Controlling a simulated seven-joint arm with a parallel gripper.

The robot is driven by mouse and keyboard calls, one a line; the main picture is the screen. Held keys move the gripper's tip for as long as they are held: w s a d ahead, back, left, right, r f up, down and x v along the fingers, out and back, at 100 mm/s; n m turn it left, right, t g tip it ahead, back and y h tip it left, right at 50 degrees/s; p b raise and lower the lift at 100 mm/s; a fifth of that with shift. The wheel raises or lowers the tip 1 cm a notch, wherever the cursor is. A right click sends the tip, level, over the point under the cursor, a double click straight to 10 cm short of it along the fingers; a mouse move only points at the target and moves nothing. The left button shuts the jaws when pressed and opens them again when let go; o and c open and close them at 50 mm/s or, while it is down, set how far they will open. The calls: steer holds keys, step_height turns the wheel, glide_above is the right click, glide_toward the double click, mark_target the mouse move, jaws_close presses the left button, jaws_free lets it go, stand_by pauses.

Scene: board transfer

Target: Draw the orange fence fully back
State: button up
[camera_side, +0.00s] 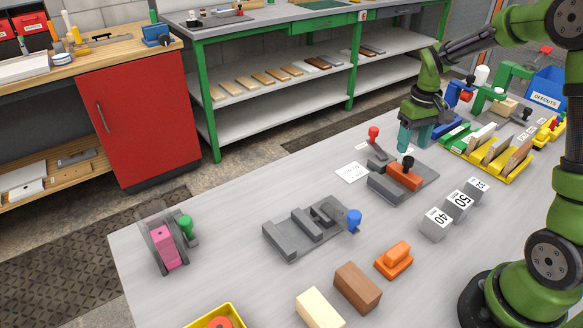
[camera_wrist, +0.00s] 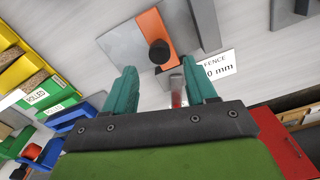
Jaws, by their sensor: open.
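The orange fence (camera_side: 404,178) sits on a grey fixture (camera_side: 421,190) and has a black knob (camera_side: 408,162) on top. In the wrist view the orange fence (camera_wrist: 152,24) lies ahead of my fingers, with its black knob (camera_wrist: 160,52) just beyond the gap between them. My gripper (camera_side: 404,150) is open, with teal fingers pointing down above and beside the fence. It also shows in the wrist view (camera_wrist: 162,80) with nothing gripped. A red-knobbed lever (camera_side: 373,133) stands at the fixture's far left; its red part (camera_wrist: 177,92) appears between the fingers in the wrist view.
A card (camera_wrist: 214,68) reading FENCE and mm lies beside the fixture. Grey blocks (camera_side: 434,224) marked 40 and 50 stand in front. Yellow bins (camera_side: 485,163) stand at right. A blue-knobbed grey fixture (camera_side: 285,238) lies left. Bare table lies between the fixtures.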

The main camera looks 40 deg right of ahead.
mark_target(409, 157)
steer(key=shift+f, duration=2.15)
steer(key=shift+c, duration=0.3)
jaws_close()
